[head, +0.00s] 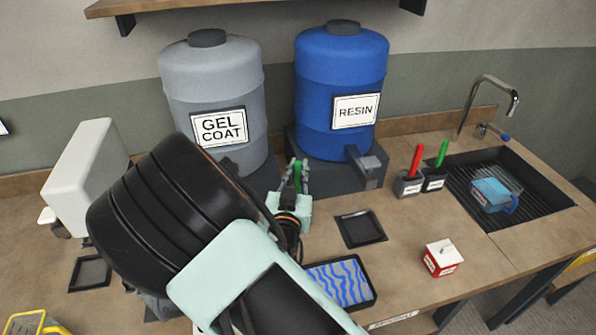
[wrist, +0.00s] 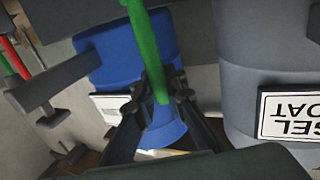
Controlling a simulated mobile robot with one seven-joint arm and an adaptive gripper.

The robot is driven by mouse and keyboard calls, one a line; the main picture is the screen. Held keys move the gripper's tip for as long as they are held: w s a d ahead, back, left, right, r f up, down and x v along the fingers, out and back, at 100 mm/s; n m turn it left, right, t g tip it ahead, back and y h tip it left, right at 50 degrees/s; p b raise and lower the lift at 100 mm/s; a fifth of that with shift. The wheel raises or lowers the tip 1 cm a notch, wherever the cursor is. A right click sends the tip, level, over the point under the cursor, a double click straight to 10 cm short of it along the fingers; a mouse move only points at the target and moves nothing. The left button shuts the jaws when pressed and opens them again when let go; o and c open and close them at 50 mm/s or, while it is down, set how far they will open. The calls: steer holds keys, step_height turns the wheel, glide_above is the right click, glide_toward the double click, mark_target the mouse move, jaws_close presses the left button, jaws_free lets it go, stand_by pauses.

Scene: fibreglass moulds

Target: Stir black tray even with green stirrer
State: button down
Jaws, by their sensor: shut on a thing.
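My gripper (head: 297,172) is raised above the bench in front of the drums. It is shut on a green stirrer (head: 297,176). In the wrist view the green stirrer (wrist: 147,48) runs from the top edge down between the fingertips (wrist: 165,96); its far end is out of frame. A black tray (head: 371,297) with blue wavy streaks over its inside lies on the bench, to the right of and below my gripper in the head view, partly behind my arm. The stirrer is apart from this tray. A second green stick (head: 442,153) stands in a dark cup.
The grey gel coat drum (head: 215,85) and blue resin drum (head: 341,75) stand behind my gripper. Flat empty black squares (head: 361,228) lie on the bench. A red stick (head: 416,160) stands in a cup, near a sink (head: 550,190). A small red-and-white box (head: 442,257) sits right of the tray.

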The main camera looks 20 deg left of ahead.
steer(key=shift+r+p, duration=1.7)
steer(key=shift+r, duration=1.6)
steer(key=shift+s+f, duration=0.1)
